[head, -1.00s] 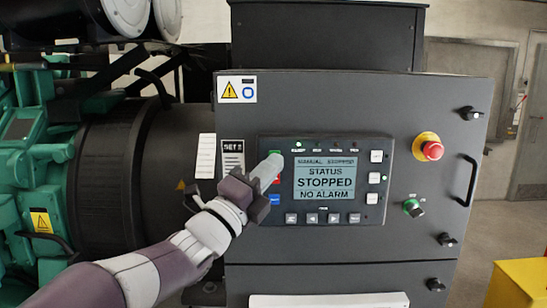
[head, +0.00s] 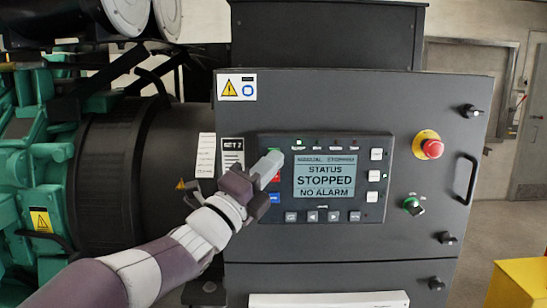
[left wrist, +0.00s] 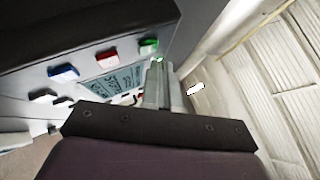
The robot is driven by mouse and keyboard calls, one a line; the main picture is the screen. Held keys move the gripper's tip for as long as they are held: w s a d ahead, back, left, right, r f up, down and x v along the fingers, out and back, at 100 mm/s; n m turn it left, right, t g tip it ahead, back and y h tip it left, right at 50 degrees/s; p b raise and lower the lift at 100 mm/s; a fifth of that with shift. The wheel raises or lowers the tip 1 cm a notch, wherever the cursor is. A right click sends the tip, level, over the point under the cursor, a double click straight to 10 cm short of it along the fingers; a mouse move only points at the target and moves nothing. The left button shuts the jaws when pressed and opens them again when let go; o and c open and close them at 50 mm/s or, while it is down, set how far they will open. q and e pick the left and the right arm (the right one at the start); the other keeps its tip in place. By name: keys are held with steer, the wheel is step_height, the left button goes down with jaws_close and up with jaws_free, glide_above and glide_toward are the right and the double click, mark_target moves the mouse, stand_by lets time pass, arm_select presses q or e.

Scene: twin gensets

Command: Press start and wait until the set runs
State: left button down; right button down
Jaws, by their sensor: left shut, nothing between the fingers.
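The control panel (head: 368,148) is set in the dark cabinet front. Its screen (head: 324,177) reads STATUS STOPPED, NO ALARM. My left gripper (head: 272,165) is shut and empty, with its fingertips in front of the panel's left button column. The green button (head: 274,152) shows just above the fingertips, the red button (head: 277,178) is partly hidden by them, and the blue button (head: 275,198) is below. In the left wrist view the green button (left wrist: 149,46) is beside the shut fingers (left wrist: 157,75); contact cannot be told. My right gripper is not in view.
A door handle (head: 467,180) stands out at the cabinet's right edge. The green engine (head: 32,160) is at left.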

arm_select(q)
steer(key=shift+w, duration=0.2)
steer(key=shift+w, duration=0.4)
stand_by(0.6)
steer(key=s+b, duration=0.7)
steer(key=shift+s, duration=0.4)
stand_by(0.4)
